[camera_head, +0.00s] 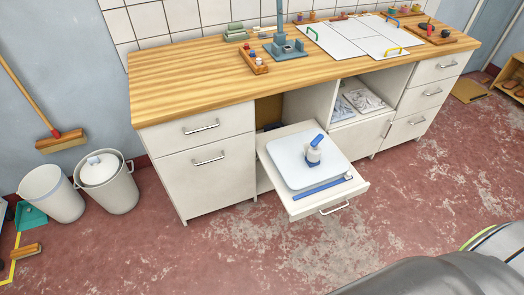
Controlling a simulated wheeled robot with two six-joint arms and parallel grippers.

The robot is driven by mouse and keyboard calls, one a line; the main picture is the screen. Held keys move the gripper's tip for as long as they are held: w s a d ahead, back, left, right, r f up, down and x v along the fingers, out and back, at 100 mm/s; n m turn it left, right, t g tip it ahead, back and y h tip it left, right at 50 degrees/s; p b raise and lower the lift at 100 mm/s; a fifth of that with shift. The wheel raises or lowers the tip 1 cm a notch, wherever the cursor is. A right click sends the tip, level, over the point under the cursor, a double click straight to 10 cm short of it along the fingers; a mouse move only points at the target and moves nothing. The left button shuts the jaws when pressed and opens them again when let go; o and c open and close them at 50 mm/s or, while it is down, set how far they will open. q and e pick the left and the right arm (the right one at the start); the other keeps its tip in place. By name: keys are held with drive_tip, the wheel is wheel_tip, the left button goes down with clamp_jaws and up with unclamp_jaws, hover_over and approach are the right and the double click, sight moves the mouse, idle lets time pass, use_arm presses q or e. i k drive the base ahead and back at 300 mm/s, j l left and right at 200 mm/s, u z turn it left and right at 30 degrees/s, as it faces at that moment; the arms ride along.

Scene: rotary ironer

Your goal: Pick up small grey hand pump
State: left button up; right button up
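A blue bar (322,188) lies in front of the tray in the drawer. A blue-grey upright device (285,47) stands on the wooden worktop. Neither of my grippers is in view.
The drawer juts out from the white cabinet (205,170) under the wooden worktop (190,80). White lidded boards (345,42) lie on the worktop. Two bins (52,192) and a broom (62,140) are at left. The red floor before the drawer is clear.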

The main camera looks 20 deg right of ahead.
sight(313, 156)
drive_tip(key=l+u, duration=0.3)
drive_tip(key=u, duration=0.15)
drive_tip(key=i+l+u, duration=0.1)
drive_tip(key=l+u, duration=0.2)
drive_tip(key=u, duration=0.15)
drive_tip(key=l+u, duration=0.3)
drive_tip(key=u, duration=0.15)
drive_tip(key=k+l, duration=0.1)
drive_tip(key=l, duration=0.45)
drive_tip(key=k+l, duration=0.1)
drive_tip(key=l, duration=0.45)
drive_tip(key=k+l, duration=0.1)
drive_tip(key=l, duration=0.4)
drive_tip(key=k+l, duration=0.1)
drive_tip(key=l, duration=0.45)
drive_tip(key=k+l, duration=0.1)
drive_tip(key=l, duration=0.45)
drive_tip(key=k+l, duration=0.1)
drive_tip(key=l, duration=0.45)
drive_tip(key=k+l, duration=0.1)
drive_tip(key=l, duration=0.45)
drive_tip(key=k+l, duration=0.1)
drive_tip(key=l, duration=0.45)
